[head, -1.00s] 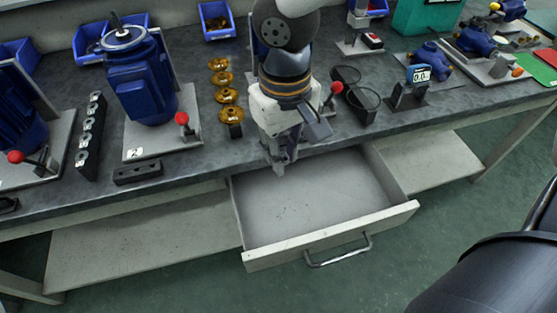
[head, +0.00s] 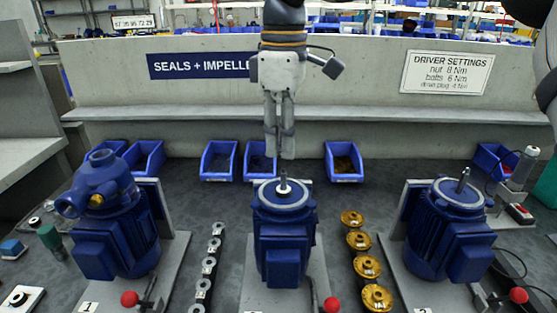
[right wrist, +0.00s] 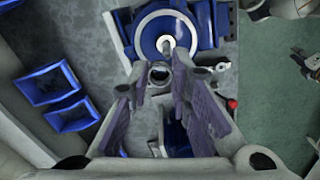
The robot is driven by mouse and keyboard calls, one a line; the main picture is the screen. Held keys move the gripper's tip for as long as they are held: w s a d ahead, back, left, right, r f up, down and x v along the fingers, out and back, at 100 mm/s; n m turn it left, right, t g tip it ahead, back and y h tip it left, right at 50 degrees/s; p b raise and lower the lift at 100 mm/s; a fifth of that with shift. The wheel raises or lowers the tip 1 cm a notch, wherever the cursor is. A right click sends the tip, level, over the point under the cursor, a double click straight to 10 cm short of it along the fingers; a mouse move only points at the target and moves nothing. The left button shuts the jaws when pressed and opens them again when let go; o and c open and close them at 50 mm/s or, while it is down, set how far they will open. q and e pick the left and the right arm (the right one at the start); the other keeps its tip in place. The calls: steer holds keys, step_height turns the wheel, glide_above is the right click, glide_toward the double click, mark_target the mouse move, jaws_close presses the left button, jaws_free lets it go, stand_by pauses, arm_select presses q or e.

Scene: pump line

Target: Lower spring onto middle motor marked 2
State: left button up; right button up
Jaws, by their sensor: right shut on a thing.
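The middle motor (head: 283,240) is blue and upright on a grey plate, with a bare metal shaft (head: 283,184) on top. Its shaft and round top also show in the right wrist view (right wrist: 167,35). My right gripper (head: 280,152) points down just above this shaft. It is shut on a small dark ring-shaped piece, likely the spring (right wrist: 160,74), seen between the fingertips in the right wrist view. The fingers mostly hide this piece in the head view. A gap to the shaft appears to remain. My left gripper is not in view.
Motor 1 (head: 115,230) stands left with a blue cover on top; another motor (head: 450,230) stands right. A red-knobbed lever (head: 331,304) is in front. Blue bins (head: 218,160) stand behind.

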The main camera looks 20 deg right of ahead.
mark_target(285, 189)
steer(key=shift+s+r, duration=0.15)
steer(key=shift+s, duration=0.1)
steer(key=shift+s+f, duration=0.2)
steer(key=shift+s, duration=0.1)
steer(key=shift+f, duration=2.9)
steer(key=shift+f, duration=0.1)
steer(key=o, duration=2)
step_height(285, 189, up, 9)
